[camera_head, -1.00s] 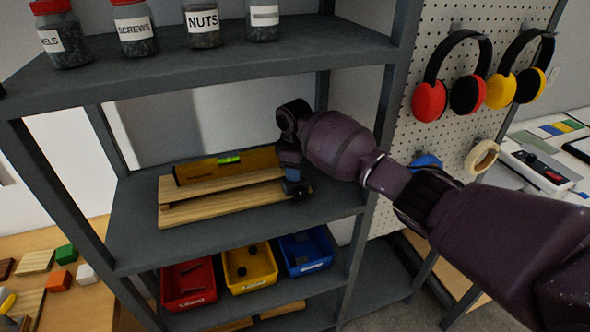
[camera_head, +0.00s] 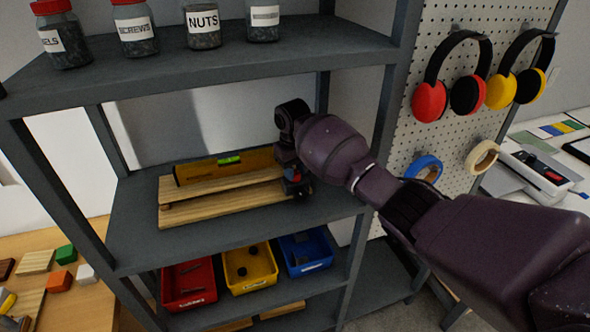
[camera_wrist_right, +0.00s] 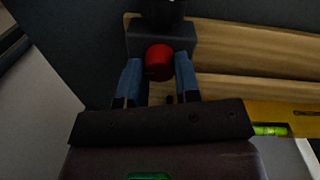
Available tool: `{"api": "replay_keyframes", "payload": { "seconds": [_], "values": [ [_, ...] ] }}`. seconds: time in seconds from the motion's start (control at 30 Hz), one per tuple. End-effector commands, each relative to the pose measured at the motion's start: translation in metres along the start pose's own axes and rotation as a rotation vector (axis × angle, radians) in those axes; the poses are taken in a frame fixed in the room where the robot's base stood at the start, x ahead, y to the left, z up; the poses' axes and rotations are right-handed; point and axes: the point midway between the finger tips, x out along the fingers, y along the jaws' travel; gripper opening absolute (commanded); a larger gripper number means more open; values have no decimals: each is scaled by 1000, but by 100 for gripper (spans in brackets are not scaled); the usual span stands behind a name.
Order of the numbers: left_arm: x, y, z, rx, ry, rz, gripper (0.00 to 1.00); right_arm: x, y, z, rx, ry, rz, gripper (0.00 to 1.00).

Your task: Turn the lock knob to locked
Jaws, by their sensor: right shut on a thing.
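A red knob (camera_wrist_right: 158,62) stands out from a dark grey block (camera_wrist_right: 180,40) in the right wrist view. In that view the two blue fingers of my right gripper (camera_wrist_right: 158,73) are on either side of the knob, shut on it. In the head view the right gripper (camera_head: 294,180) is at the right end of the wooden planks on the middle shelf, and a bit of red shows there. The arm hides most of the block in that view. I cannot read any lock marking. My left gripper is not in view.
Wooden planks (camera_head: 220,205) and a yellow spirit level (camera_head: 226,167) lie left of the gripper. The upper shelf (camera_head: 240,60) with jars is above; red, yellow and blue bins (camera_head: 306,265) are below. A rack post (camera_head: 385,125) and pegboard (camera_head: 425,135) stand close to the arm.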

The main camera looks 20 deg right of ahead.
Motion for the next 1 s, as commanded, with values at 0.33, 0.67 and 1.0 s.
{"api": "replay_keyframes", "payload": {
  "seconds": [0.33,0.67,1.0],
  "values": [
    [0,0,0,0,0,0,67,-2,1,-1,43,1,2,7],
    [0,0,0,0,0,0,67,-2,1,-1,42,2,2,38],
    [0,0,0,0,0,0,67,-1,0,0,41,-1,1,56]
  ]
}}
